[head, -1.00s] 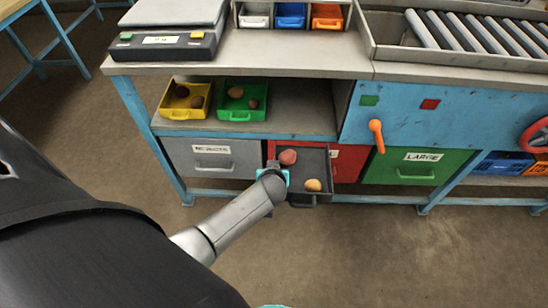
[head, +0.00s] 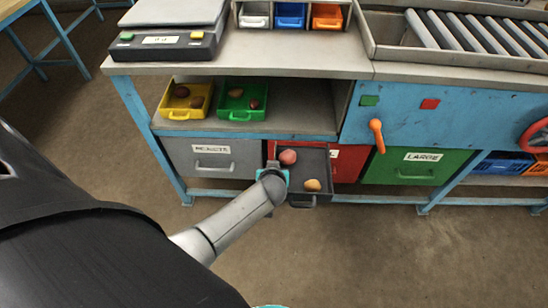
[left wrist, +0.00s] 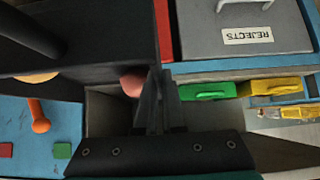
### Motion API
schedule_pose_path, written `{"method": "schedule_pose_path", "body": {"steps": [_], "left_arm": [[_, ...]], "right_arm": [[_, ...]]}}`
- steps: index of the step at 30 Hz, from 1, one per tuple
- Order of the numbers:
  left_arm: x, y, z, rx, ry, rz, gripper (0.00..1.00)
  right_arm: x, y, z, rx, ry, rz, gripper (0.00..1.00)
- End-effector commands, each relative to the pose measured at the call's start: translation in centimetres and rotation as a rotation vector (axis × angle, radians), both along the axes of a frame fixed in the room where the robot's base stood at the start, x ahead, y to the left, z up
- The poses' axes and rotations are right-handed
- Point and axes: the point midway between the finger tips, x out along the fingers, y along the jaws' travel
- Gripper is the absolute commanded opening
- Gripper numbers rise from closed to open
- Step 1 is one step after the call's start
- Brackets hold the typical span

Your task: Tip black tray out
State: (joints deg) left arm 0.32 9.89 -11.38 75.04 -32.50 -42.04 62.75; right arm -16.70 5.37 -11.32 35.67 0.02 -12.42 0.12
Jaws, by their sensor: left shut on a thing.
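The black tray (head: 316,163) is held in the air in front of the red drawer, its handle toward the front. A reddish potato (head: 288,157) lies at its back left and a yellowish potato (head: 312,185) near its front. My left gripper (head: 275,168) is shut on the tray's left wall. In the left wrist view the tray (left wrist: 90,30) fills the upper left, with the reddish potato (left wrist: 133,84) beside my fingers and the yellowish one (left wrist: 36,77) partly hidden. The tray looks roughly level. My right gripper is not in view.
A grey REJECTS drawer (head: 212,165), the red drawer (head: 348,162) and a green LARGE drawer (head: 415,170) stand behind. Yellow (head: 186,113) and green (head: 241,112) trays with potatoes sit on the shelf above. An orange lever (head: 377,135) sticks out at right. The floor in front is clear.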

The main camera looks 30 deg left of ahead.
Motion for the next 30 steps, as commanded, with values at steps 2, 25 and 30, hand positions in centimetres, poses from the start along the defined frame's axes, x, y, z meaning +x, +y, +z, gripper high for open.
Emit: {"method": "schedule_pose_path", "body": {"steps": [2,25,30], "left_arm": [[0.1,0.0,0.1,0.000,-0.005,-0.001,0.00],[0.1,0.0,0.9,0.073,-0.135,-0.001,0.00],[0.1,0.0,0.9,0.074,-0.134,-0.001,0.00]], "right_arm": [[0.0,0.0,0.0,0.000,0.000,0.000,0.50],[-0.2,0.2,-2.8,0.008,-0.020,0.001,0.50],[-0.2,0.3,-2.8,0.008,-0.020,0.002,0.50]]}}
